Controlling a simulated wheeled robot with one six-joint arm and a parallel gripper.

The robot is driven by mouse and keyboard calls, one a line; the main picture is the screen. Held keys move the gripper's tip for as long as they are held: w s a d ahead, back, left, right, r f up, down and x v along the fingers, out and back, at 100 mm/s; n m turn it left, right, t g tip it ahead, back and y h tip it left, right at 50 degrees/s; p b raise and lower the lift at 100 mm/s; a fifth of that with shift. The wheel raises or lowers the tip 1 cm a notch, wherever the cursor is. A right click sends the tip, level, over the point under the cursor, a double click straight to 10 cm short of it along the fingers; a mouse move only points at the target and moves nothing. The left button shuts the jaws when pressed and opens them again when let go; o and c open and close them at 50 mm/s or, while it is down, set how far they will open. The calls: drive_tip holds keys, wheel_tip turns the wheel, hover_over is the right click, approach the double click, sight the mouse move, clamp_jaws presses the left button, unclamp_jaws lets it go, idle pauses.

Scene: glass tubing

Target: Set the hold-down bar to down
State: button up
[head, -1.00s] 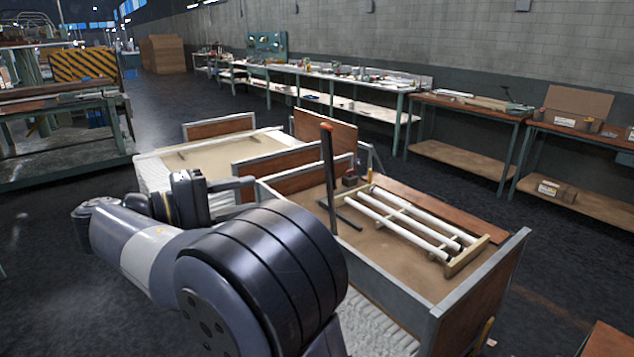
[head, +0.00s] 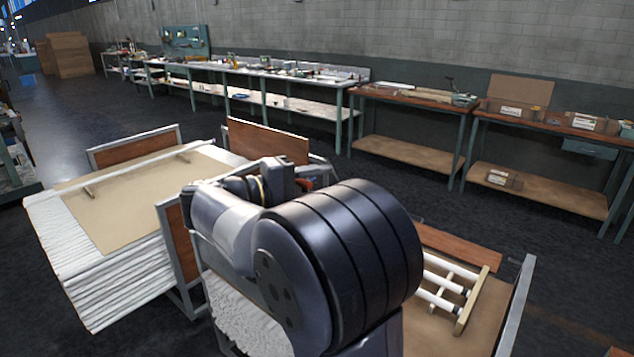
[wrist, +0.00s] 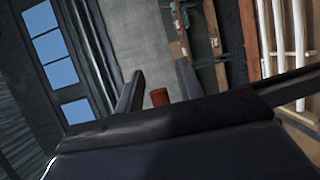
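The hold-down bar appears to be the dark bar with an orange-red grip at the tube crate. In the head view only a bit of the red grip (head: 306,184) shows beside my wrist; my arm hides the rest. In the wrist view the grip's end (wrist: 159,97) lies between the two fingers of my gripper (wrist: 158,88), with a gap on each side. The fingers are apart and do not appear to touch it. The bar's tilt cannot be told now. White tubes (head: 440,280) lie in a wooden rack, partly hidden by my arm.
A stack with a tan top sheet (head: 120,205) stands at the left, with a white strip across it. A brown panel (head: 265,143) stands behind. Workbenches (head: 410,100) line the wall. Open floor (head: 60,120) lies at the far left.

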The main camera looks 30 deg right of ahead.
drive_tip(key=shift+s, duration=0.1)
clamp_jaws()
idle(0.3)
